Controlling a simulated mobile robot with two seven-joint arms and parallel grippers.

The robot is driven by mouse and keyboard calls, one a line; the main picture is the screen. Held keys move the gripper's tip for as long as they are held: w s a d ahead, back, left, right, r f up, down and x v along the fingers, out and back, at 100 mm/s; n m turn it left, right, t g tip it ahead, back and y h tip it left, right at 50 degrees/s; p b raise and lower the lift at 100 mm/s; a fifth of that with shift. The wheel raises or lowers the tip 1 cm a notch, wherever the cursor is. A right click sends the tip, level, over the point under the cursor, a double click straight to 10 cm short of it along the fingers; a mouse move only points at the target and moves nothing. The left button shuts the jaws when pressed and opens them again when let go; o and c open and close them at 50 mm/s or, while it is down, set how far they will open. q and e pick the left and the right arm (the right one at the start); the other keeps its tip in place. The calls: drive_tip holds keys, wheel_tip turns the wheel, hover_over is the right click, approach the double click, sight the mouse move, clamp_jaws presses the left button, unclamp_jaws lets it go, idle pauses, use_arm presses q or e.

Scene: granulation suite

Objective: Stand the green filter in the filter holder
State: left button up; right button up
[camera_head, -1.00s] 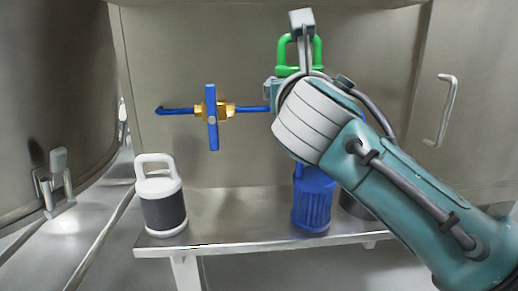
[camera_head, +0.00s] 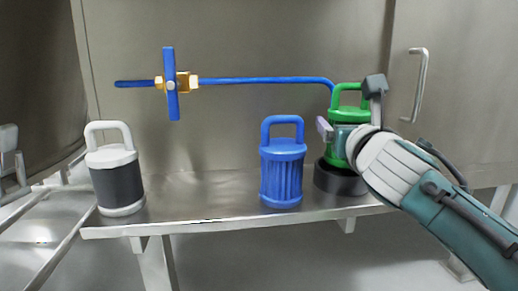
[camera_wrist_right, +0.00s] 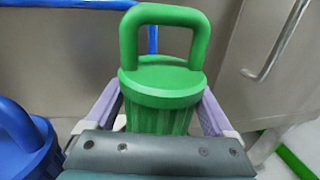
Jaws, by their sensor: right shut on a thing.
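The green filter (camera_head: 347,97) has a loop handle and a ribbed body. My right gripper (camera_head: 345,136) is shut around its body from the front right. In the right wrist view the green filter (camera_wrist_right: 163,84) stands upright between the two pale fingers (camera_wrist_right: 160,112). The filter holder, a dark round cup (camera_head: 340,180), sits on the bench at the right, directly below the filter. My gripper and arm hide part of the filter's lower end, so I cannot tell how deep it sits in the cup.
A blue filter (camera_head: 283,165) stands on the bench (camera_head: 200,204) left of the holder. A white and black canister (camera_head: 117,172) stands at the left end. A blue pipe (camera_head: 260,80) with a valve (camera_head: 171,84) runs along the back wall, bending down behind the green filter.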

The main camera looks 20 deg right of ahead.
wheel_tip(320, 180, down, 3)
drive_tip(key=shift+r+b, duration=0.1)
drive_tip(key=shift+b, duration=0.75)
drive_tip(key=shift+r, duration=0.2)
drive_tip(key=shift+f+b, duration=0.35)
drive_tip(key=shift+f, duration=0.35)
drive_tip(key=o, duration=1.2)
drive_tip(key=shift+o, duration=0.2)
drive_tip(key=shift+r, duration=0.1)
